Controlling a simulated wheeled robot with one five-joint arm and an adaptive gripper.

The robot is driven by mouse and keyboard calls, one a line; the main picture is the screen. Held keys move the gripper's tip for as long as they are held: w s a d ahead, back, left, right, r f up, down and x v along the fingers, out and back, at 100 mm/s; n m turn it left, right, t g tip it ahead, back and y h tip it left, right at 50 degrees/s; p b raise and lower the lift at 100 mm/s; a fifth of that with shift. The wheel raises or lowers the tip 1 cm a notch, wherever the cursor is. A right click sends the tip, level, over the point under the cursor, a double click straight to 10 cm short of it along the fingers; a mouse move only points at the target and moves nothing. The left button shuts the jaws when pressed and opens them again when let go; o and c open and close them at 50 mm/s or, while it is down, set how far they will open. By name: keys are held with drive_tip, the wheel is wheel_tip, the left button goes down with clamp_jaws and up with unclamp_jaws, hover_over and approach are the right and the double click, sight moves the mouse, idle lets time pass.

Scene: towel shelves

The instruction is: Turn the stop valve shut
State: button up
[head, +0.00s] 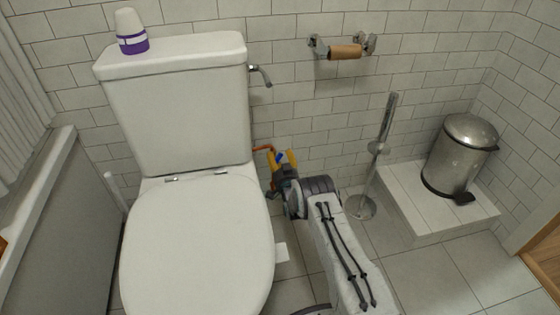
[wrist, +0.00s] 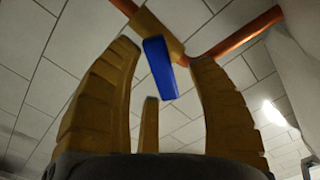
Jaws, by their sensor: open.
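The stop valve has a blue handle (wrist: 159,68) on a brass body (wrist: 160,30), with a copper pipe (wrist: 235,30) running through it. In the wrist view the handle hangs between the tips of my gripper's yellow fingers (wrist: 163,57). The fingers are spread apart, with gaps visible on both sides of the handle. In the head view my gripper (head: 285,162) is at the wall just right of the toilet, by the copper pipe (head: 263,148). A small blue spot, the handle (head: 280,157), shows there. The rest of the valve is mostly hidden by my gripper.
The toilet (head: 195,235) stands close on the left, with its flush lever (head: 262,75) above. A chrome brush stand (head: 378,150) is on the right. A steel bin (head: 460,160) stands on a tiled step (head: 440,218). A paper holder (head: 345,50) is on the wall.

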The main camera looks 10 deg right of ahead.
drive_tip(key=shift+o, duration=0.2)
drive_tip(key=shift+w, duration=0.15)
clamp_jaws()
idle(0.4)
